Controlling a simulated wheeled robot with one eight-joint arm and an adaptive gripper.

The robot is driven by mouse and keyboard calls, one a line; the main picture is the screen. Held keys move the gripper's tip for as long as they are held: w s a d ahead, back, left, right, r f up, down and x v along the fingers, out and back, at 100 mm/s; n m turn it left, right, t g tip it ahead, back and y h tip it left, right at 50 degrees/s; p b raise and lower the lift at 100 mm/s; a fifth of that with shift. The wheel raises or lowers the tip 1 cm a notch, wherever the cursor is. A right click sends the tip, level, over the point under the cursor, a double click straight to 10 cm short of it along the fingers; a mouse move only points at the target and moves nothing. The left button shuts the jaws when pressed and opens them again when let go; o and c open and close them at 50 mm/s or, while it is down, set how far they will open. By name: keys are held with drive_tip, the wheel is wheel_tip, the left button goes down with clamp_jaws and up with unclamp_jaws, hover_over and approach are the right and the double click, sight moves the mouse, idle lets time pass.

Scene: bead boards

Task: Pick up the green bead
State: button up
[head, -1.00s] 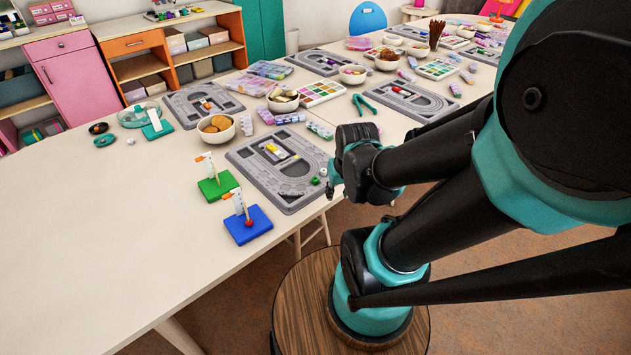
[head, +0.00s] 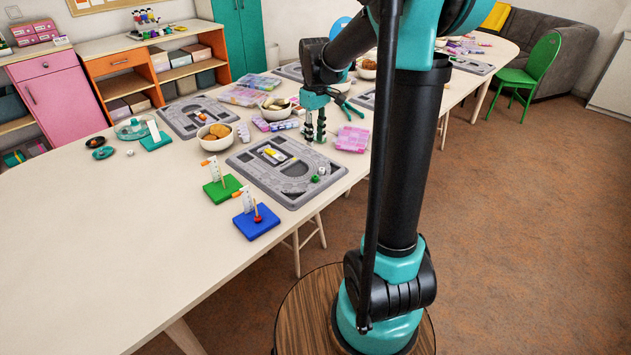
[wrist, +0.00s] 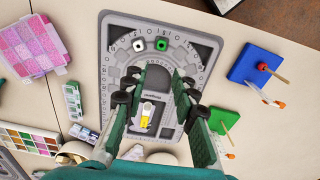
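The green bead (head: 315,178) lies on the grey bead board (head: 262,187) near its front right corner. A white bead (head: 322,170) lies beside it. In the wrist view the green bead (wrist: 161,44) shows a dark hole and sits right of the white bead (wrist: 138,45), past my fingertips. My gripper (head: 314,138) points down above the board's far right edge, apart from the bead. In the wrist view my gripper (wrist: 158,82) has its fingers spread with nothing held between them.
A blue block (head: 257,228) and a green block (head: 222,190), each with an upright peg, stand left of the board. A bowl (head: 215,140) and a pink bead box (head: 351,139) stand near it. The table's left front is clear.

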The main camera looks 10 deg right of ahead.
sight(315, 179)
wheel_tip(315, 179, down, 15)
drive_tip(key=shift+s+a+f, duration=0.1)
idle(0.5)
drive_tip(key=c, duration=0.4)
